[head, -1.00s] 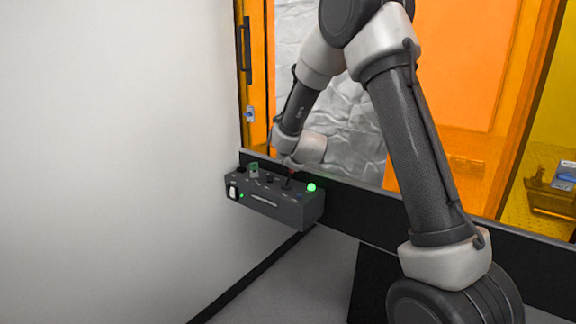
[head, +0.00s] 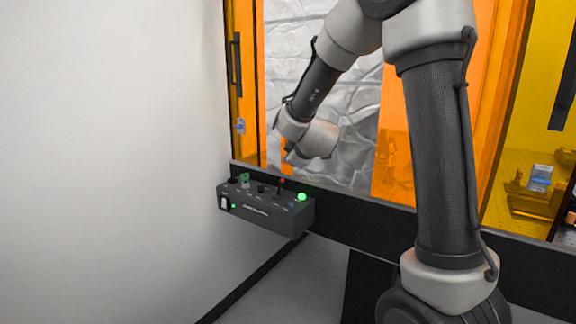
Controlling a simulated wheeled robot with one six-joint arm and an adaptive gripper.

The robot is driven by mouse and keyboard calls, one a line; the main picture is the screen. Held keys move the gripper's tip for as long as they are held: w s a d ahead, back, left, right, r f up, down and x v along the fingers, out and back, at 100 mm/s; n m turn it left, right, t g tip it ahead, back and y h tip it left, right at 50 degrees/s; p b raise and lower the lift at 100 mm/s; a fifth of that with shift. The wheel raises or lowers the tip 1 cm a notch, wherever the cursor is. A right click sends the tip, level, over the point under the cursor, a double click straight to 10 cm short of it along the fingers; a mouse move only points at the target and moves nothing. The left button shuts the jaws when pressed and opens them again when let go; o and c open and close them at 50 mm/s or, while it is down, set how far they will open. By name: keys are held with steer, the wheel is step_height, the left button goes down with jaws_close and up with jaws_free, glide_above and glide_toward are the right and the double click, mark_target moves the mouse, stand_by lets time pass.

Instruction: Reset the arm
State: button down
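My arm reaches across the right half of the head view, bending at the top and coming down toward the control box. Its wrist is above and slightly right of the box, clear of its top. My gripper is not clearly visible; the wrist seems to hide it. The dark grey control box (head: 265,213) is fixed at the lower edge of the enclosure. On its top are a red-tipped lever (head: 281,184), a lit green light (head: 302,197), a green part (head: 244,178) and dark knobs. A white-framed switch (head: 224,203) is on its front left.
A plain white wall (head: 100,150) fills the left. Orange panels (head: 402,140) and crinkled silvery sheeting (head: 350,110) stand behind my arm. A black rail (head: 352,221) runs below them. Small items, including a blue-and-white box (head: 541,178), sit behind yellow panels at right.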

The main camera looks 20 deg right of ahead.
steer(key=shift+s+r, duration=0.15)
steer(key=shift+s, duration=0.05)
stand_by(0.4)
